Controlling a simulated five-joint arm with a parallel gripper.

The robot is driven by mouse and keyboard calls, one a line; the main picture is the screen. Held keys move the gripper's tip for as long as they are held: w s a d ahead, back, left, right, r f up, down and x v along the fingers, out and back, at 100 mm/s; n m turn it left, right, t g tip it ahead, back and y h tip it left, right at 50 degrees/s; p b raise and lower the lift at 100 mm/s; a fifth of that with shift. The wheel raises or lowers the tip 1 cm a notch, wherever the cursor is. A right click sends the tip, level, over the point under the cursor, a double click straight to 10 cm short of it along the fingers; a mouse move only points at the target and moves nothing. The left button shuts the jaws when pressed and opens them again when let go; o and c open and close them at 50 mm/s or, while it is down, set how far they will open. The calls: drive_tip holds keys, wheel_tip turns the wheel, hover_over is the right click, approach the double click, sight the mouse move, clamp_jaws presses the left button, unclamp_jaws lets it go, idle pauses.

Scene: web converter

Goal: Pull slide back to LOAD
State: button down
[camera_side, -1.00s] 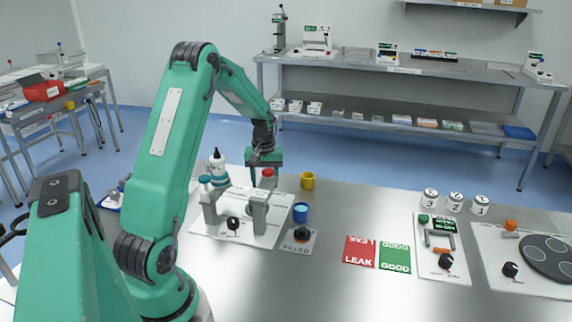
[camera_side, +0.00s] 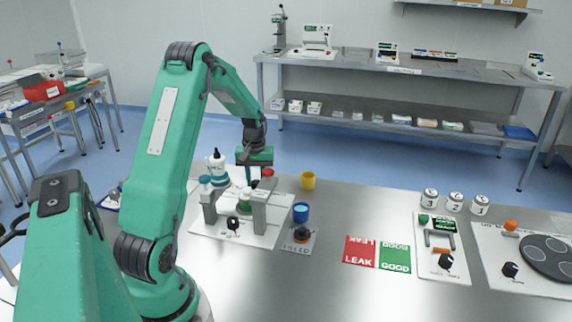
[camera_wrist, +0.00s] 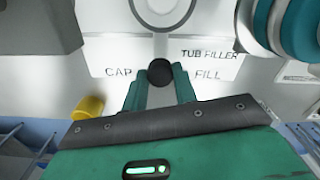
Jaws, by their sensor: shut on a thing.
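The tub filler plate (camera_side: 190,230) lies on the steel table, and in the wrist view it (camera_wrist: 215,88) carries the words CAP, FILL and TUB FILLER. Two grey posts (camera_side: 259,213) stand on it. My gripper (camera_side: 245,196) is low between the posts. In the wrist view my green fingers (camera_wrist: 160,82) are shut on a round black knob (camera_wrist: 159,70), which I take as the slide's handle. A white round part (camera_wrist: 165,10) shows at the top edge beyond the knob. The slide's body and the LOAD mark cannot be made out.
A yellow cup (camera_side: 307,181) stands right of the plate, with a blue cup (camera_side: 300,212) nearer. A white bottle (camera_side: 217,170) stands behind the left post. Red LEAK (camera_side: 360,250) and green GOOD (camera_side: 394,256) pads lie to the right. A teal cylinder (camera_wrist: 262,22) is close on the right.

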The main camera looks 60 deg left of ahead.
drive_tip(key=shift+s+a, duration=0.3)
drive_tip(key=c, duration=1.1)
unclamp_jaws()
drive_tip(key=shift+r, duration=0.1)
drive_tip(key=shift+r, duration=3.85)
drive_tip(key=shift+d, duration=0.15)
